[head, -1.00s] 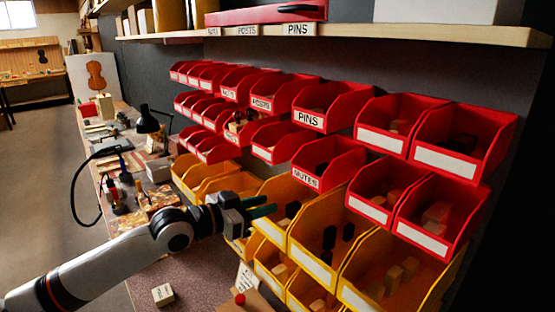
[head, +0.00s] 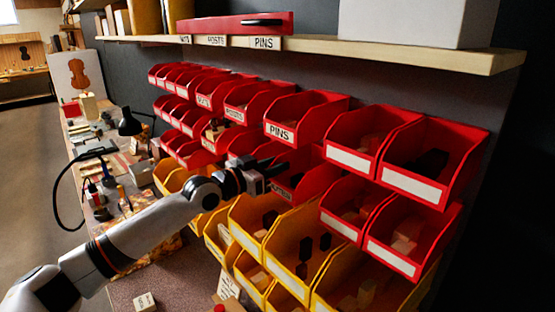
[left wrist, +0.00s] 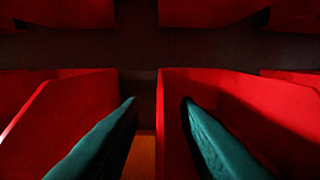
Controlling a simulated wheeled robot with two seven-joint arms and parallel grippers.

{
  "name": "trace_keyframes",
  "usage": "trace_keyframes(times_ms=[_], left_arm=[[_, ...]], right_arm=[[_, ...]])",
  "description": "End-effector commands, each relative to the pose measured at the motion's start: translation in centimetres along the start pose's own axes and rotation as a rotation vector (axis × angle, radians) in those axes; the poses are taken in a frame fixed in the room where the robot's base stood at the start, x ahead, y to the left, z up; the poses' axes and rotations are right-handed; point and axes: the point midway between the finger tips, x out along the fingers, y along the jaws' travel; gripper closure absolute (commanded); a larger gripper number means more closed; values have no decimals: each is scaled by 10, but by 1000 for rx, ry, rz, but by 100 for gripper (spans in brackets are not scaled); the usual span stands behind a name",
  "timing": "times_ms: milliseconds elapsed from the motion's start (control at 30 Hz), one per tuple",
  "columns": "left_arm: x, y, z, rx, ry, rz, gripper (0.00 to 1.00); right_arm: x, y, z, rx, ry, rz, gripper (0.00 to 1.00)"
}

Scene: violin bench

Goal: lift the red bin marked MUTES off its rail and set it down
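The red MUTES bin (head: 308,184) hangs in the lower red row, below the bin marked PINS (head: 308,112). Its label is partly hidden behind my left gripper (head: 276,170), which is at the bin's front left. In the left wrist view the two green fingers (left wrist: 160,100) are apart, with a narrow gap between two red bins in the middle. The left side wall of the right-hand bin (left wrist: 171,125) stands between the fingers, nearer the right one. I cannot tell whether a finger touches it. My right gripper is not in view.
Red bins (head: 413,235) hang close on both sides, and yellow bins (head: 290,243) sit below. A wooden shelf (head: 400,58) runs above. The bench top (head: 180,283) at lower left has clear room near a small labelled block (head: 145,302).

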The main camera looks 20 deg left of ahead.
Motion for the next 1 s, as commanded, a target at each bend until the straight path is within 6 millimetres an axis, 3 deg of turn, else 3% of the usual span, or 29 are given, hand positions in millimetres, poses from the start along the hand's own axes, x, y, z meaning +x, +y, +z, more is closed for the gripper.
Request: trace_keyframes(times_ms=[133, 433, 600, 1000], left_arm=[[10, 0, 1, 0, -1, 0, 71], [11, 0, 0, 1, 0, 1, 71], [11, 0, 0, 1, 0, 1, 99], [11, 0, 0, 1, 0, 1, 100]], right_arm=[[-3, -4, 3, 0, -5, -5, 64], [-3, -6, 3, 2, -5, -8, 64], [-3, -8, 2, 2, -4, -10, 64], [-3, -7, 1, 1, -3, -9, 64]])
